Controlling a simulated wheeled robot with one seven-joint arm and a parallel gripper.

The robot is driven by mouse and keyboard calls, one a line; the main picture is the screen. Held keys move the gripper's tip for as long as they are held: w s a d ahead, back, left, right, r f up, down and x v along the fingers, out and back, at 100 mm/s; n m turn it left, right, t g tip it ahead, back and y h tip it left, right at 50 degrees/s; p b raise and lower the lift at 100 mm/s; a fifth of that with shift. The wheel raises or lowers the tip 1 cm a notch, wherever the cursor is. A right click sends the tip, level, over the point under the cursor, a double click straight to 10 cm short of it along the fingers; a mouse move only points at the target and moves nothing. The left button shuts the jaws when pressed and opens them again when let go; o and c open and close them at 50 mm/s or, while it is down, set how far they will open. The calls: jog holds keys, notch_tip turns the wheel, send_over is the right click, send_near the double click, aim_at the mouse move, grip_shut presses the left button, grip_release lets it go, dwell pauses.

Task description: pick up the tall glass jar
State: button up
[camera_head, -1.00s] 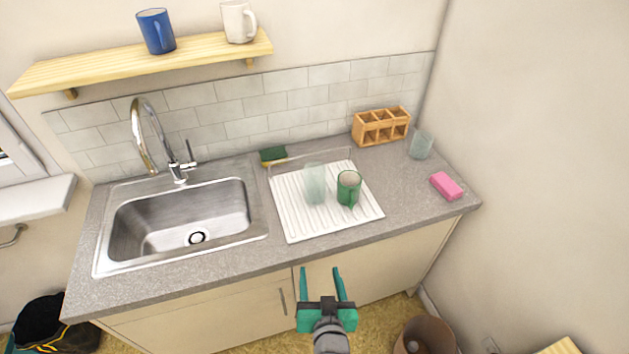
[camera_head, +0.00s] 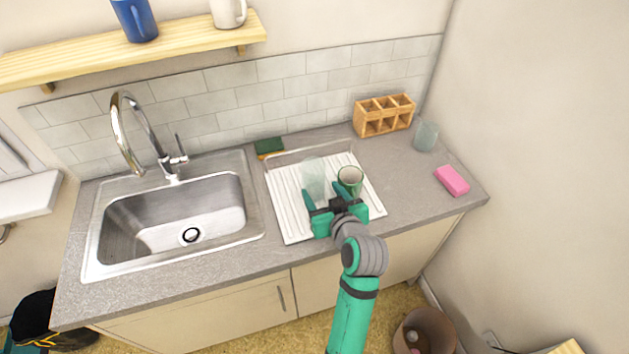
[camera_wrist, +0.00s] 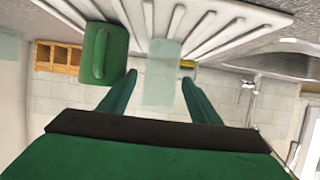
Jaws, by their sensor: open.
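The tall glass jar (camera_head: 313,177) is clear and pale, and stands upright on the white drying rack. The wrist view, which is upside down, shows the jar (camera_wrist: 160,72) lined up between my two fingertips. My gripper (camera_head: 333,193) is open and empty, in front of the jar; it also shows in the wrist view (camera_wrist: 160,79). I cannot tell whether the fingertips reach past the jar's near side. A green mug (camera_head: 350,177) stands on the rack just right of the jar, close to my gripper, and shows in the wrist view (camera_wrist: 103,52).
The white ribbed drying rack (camera_head: 292,222) lies between the steel sink (camera_head: 120,225) and clear counter. A wooden compartment box (camera_head: 384,116), a shorter glass (camera_head: 426,136) and a pink sponge (camera_head: 452,181) are to the right. A green and yellow sponge (camera_head: 269,146) lies behind the rack.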

jog(key=shift+x, duration=3.35)
jog(key=shift+a+r, duration=0.15)
jog(key=c, duration=1.1)
jog(key=shift+a, duration=0.1)
